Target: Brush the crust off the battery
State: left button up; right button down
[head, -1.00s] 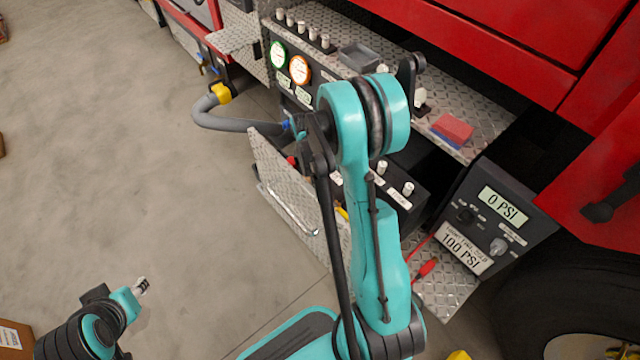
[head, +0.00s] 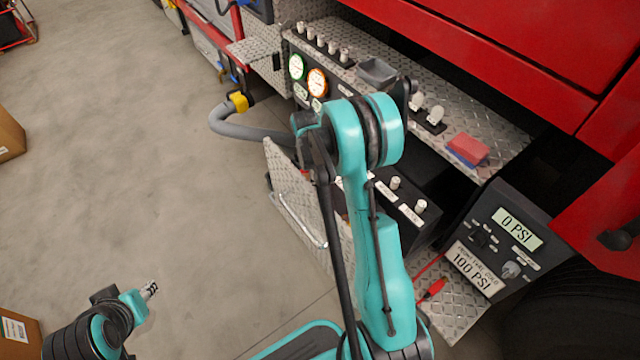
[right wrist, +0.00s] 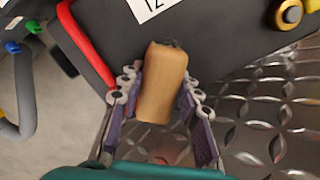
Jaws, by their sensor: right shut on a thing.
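My right gripper (right wrist: 160,100) is shut on a wooden-handled brush (right wrist: 162,85), with a few dark bristles at its far end. The brush is over or against the black battery (right wrist: 205,40), which has a white label reading "12" and a brass-coloured terminal (right wrist: 289,13). I cannot tell whether the bristles touch it, and no crust shows clearly. In the head view my right arm hides its gripper and the brush. A black box with white-topped posts (head: 408,203) shows behind that arm; I cannot tell whether it is the battery. My left gripper (head: 148,290) is small at lower left, its fingers unclear.
A gauge box (head: 500,240) reading 0 PSI stands at right. A red-and-blue block (head: 467,150) and grey tray (head: 376,72) are on the tread-plate shelf (head: 420,75). A grey hose (head: 240,128) curves out at left. The left floor is mostly open, with cardboard boxes (head: 10,135).

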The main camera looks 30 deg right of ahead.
jog(key=shift+w, duration=0.2)
jog(key=shift+w+r+p, duration=0.1)
jog(key=shift+r+p, duration=0.3)
jog(key=shift+r, duration=0.1)
notch_tip(320, 180, up, 4)
jog(key=shift+f+p, duration=0.2)
jog(key=shift+p, duration=1)
jog(key=shift+r+p, duration=0.4)
jog(key=shift+r, duration=0.25)
jog(key=shift+r+p, duration=0.9)
jog(key=shift+r, duration=0.6)
